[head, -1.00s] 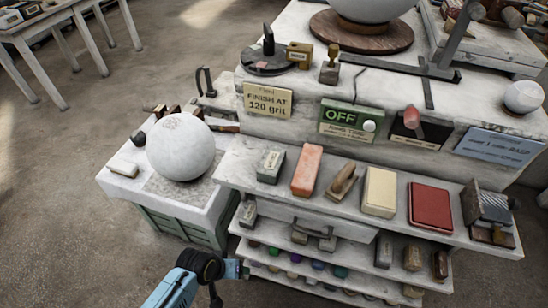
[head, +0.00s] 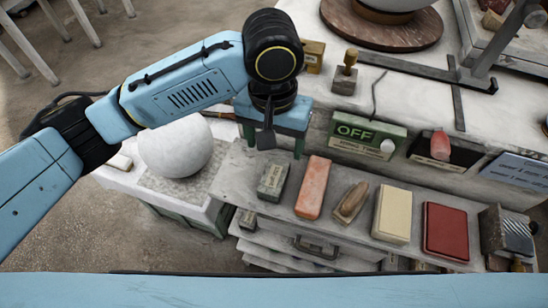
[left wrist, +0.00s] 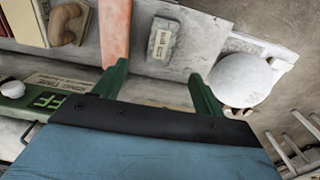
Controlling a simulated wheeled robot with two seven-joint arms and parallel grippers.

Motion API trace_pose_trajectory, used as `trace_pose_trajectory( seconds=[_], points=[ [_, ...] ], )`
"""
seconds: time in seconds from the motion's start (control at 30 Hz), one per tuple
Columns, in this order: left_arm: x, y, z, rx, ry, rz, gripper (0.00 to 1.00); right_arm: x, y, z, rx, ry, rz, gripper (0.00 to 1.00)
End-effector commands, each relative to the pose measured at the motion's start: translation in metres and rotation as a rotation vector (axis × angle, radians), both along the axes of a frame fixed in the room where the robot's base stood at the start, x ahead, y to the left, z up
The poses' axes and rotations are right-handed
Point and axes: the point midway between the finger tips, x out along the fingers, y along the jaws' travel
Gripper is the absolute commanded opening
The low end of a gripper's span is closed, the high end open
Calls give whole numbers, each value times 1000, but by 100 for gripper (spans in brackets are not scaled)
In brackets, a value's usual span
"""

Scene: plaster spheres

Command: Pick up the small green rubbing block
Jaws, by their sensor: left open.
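The small green rubbing block (head: 272,181) is grey-green with a pale label. It lies at the left of the row on the upper grey shelf. It also shows in the left wrist view (left wrist: 161,40), in line with the gap between the fingers. My left gripper (head: 273,142) is open and empty, its green fingers spread just behind the block in the head view. In the left wrist view, the fingertips (left wrist: 157,75) stand apart on either side of the block's line, not touching it. My right gripper is out of view.
An orange-red block (head: 312,187) lies right of the green one, then a wooden tool (head: 350,202), a cream block (head: 393,214) and a red block (head: 445,231). A white plaster sphere (head: 176,150) sits to the left. A green OFF sign (head: 368,134) stands behind.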

Motion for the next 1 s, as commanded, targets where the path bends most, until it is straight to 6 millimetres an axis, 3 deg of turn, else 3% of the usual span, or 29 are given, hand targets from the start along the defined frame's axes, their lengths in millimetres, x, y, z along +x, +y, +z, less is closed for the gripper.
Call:
trace_pose_trajectory(
  seconds=[0.13, 0.43, 0.67, 1.0],
  points=[
    [2, 3, -10, 23, 3, 13, 71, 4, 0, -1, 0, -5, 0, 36],
    [2, 3, -65, 21, 2, 13, 71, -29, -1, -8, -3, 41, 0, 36],
    [1, 2, -82, 18, 0, 12, 71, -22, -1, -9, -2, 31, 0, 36],
    [-2, 2, -128, 19, 0, 12, 71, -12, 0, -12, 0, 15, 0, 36]
  ],
)
